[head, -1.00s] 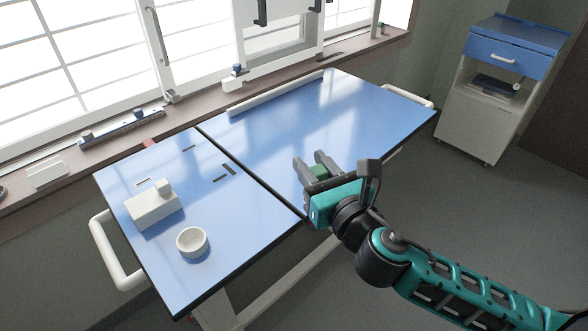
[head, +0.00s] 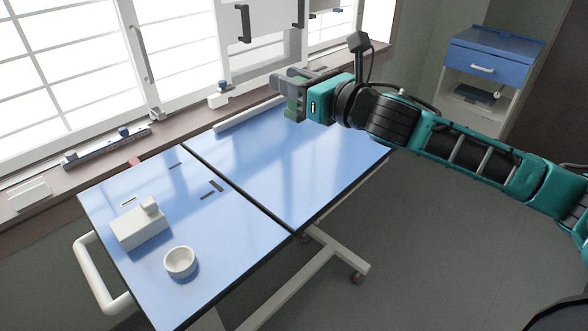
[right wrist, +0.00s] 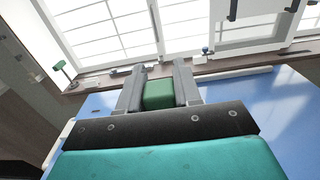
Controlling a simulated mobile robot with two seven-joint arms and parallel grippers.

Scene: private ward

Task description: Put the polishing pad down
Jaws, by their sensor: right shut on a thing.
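The polishing pad appears as a green block (right wrist: 158,95) between the two grey fingers in the right wrist view. A green edge of it also shows in the head view (head: 292,111). My right gripper (head: 287,90) is shut on it and holds it up over the far part of the blue overbed table (head: 290,170). The pad's underside is hidden, and I cannot tell its exact height above the table. My left gripper is not in view.
A white box with a knob (head: 138,230) and a small white bowl (head: 180,262) stand on the near left panel. Small dark strips lie near the panel's seam. A white rail (head: 232,119) lines the table's far edge, below the window sill. The middle of the right panel is clear.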

